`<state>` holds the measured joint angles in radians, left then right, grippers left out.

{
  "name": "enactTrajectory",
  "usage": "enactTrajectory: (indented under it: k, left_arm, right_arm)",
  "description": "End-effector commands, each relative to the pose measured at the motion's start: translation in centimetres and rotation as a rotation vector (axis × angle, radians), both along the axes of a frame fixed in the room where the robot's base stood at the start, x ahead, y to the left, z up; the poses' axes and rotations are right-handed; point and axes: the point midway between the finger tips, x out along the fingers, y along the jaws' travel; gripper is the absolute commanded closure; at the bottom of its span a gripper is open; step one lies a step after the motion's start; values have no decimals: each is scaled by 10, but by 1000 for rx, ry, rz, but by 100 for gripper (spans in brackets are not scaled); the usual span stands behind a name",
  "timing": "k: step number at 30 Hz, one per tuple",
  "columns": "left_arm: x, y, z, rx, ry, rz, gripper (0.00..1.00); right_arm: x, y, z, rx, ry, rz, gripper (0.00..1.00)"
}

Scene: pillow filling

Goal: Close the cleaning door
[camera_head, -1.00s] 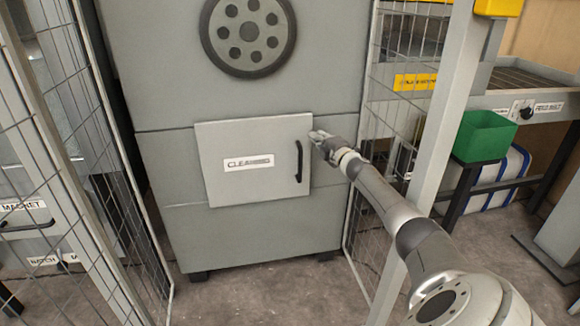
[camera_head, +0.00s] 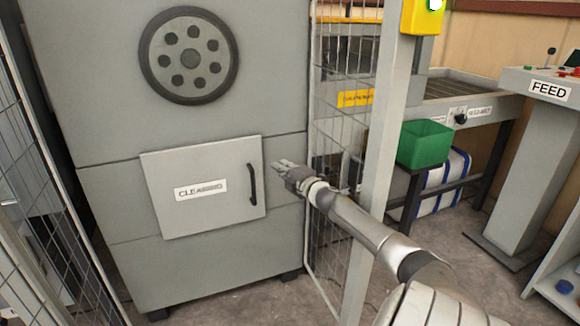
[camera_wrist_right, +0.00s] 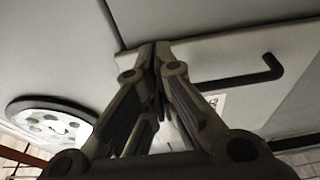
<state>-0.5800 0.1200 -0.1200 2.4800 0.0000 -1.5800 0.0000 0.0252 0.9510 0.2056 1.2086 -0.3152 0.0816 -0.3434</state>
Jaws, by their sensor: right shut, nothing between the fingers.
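The cleaning door (camera_head: 205,215) is a grey square panel low on the front of the grey machine (camera_head: 95,100). It has a white label (camera_head: 201,189) and a black bar handle (camera_head: 253,184) near its right edge. The door lies about flat against the front; I cannot tell whether a small gap remains. My right gripper (camera_head: 279,167) is just right of the door's right edge at handle height, shut and empty. In the right wrist view my gripper's shut fingertips (camera_wrist_right: 155,48) overlap the door's edge, with the handle (camera_wrist_right: 245,78) beyond. My left gripper is not in view.
A dark round wheel (camera_head: 189,56) is above the door. A mesh fence (camera_head: 338,130) with a grey post (camera_head: 380,150) stands close right of the machine, behind my right arm. Another mesh fence (camera_head: 40,170) is at left. A green bin (camera_head: 424,145) stands further right.

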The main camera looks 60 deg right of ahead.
Motion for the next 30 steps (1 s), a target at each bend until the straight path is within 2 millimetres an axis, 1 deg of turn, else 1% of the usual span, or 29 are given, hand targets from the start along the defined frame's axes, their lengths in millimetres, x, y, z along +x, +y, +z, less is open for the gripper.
enactTrajectory:
  k: [6, 12, 18, 25, 28, 29, 30]
  left_arm:
    - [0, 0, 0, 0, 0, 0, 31]
    - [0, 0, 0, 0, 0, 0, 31]
    - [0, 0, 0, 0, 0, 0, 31]
    - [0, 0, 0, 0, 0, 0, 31]
    - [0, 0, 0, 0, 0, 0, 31]
    - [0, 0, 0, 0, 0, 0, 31]
    - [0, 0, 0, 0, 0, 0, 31]
  right_arm:
    - [-21, 7, -1, 0, 2, 0, 100]
    - [-36, 13, -2, 2, 2, 1, 100]
    - [-42, 15, 0, 1, 0, 0, 100]
    - [-42, 15, 0, 1, 0, 0, 100]
    - [-43, 20, -7, 19, 5, -5, 100]
    - [-43, 23, -13, 31, 10, -9, 100]
    - [-44, 30, -23, 57, 19, -18, 100]
